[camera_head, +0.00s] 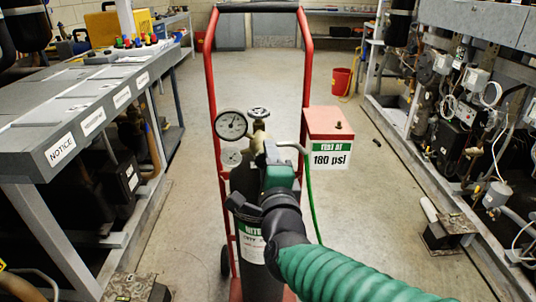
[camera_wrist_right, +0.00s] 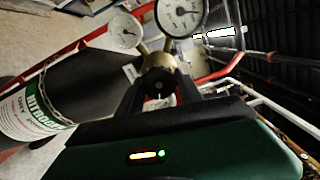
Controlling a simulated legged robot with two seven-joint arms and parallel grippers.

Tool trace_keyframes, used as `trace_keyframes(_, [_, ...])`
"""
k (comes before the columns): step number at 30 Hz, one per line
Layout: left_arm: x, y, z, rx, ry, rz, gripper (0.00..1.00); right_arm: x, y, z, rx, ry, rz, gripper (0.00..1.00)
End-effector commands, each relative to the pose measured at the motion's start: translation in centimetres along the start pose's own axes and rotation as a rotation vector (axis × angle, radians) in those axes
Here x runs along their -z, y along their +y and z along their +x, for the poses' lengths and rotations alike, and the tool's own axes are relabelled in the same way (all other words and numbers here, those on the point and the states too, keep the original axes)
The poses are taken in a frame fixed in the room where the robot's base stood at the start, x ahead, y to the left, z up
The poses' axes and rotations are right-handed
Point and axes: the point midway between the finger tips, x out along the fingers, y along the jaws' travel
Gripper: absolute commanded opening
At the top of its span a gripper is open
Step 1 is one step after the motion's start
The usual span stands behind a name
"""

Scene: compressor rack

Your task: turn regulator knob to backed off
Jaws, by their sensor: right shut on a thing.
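The nitrogen cylinder (camera_head: 262,273) stands upright on a red hand cart. The brass regulator (camera_head: 259,141) sits at its top with two round gauges, an upper gauge (camera_head: 231,125) and a lower gauge (camera_head: 231,158). In the right wrist view the dark regulator knob (camera_wrist_right: 160,83) lies between the two black fingers, in front of the brass body. My right gripper (camera_head: 271,152) is shut on this knob. It also shows in the right wrist view (camera_wrist_right: 160,92). In the head view my gripper hides the knob. My left gripper is out of view.
The red cart frame (camera_head: 305,75) rises on both sides of the cylinder. A green hose (camera_head: 311,200) hangs right of the regulator, near a "TEST AT 180 psi" sign (camera_head: 331,155). Benches with equipment line both sides. The floor behind is mostly clear, with a red bucket (camera_head: 341,81).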

Motion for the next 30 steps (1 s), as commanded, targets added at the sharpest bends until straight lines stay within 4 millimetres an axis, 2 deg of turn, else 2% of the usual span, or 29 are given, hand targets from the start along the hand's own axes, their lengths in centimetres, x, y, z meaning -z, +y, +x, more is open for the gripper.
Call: trace_keyframes(30, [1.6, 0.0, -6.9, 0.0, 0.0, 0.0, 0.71, -0.4, 0.1, -0.1, -0.015, -0.014, -0.965, 0.02])
